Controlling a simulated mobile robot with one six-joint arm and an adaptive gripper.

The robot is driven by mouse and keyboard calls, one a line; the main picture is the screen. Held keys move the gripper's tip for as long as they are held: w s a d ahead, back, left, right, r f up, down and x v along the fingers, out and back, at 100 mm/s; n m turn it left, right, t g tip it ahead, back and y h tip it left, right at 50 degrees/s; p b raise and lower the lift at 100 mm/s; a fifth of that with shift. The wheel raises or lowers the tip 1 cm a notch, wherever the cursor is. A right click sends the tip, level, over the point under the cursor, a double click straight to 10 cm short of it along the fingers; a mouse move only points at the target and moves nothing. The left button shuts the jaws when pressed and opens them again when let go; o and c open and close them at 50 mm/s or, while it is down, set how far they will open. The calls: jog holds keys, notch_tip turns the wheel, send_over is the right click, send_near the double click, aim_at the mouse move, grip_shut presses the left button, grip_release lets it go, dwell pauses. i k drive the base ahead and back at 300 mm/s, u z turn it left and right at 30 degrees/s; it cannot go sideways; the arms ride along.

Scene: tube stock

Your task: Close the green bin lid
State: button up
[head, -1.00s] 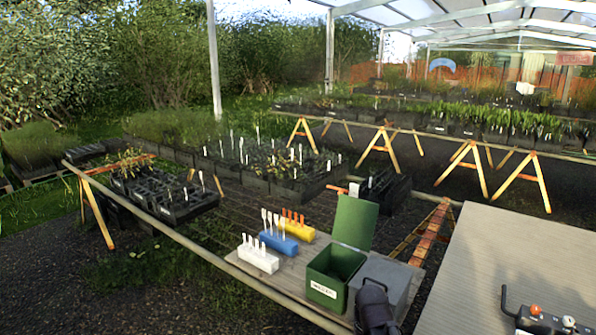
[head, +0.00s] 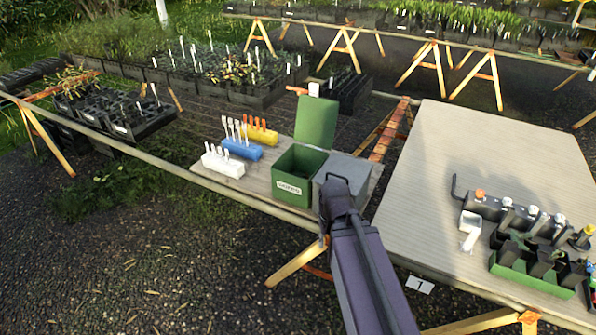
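The green bin (head: 293,188) stands on a small wooden bench, with a white label on its front. Its lid (head: 316,122) is open, standing roughly upright at the back edge, so the dark inside shows. My arm rises from the bottom of the head view, and its dark upper joint overlaps the front of a grey box just right of the bin. No fingers can be made out, so my gripper is not visible. The arm part in view appears clear of the lid.
White (head: 223,165), blue (head: 243,149) and yellow (head: 260,136) blocks holding upright labels stand left of the bin. The grey box (head: 346,166) adjoins its right side. A larger table (head: 450,150) at right holds black containers and a green tray (head: 530,279).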

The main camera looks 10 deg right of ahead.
aim_at(315, 120)
jog(key=z, duration=0.05)
jog(key=k, duration=0.65)
jog(key=z, duration=0.55)
jog(key=i, duration=1.2)
jog(key=u, duration=0.05)
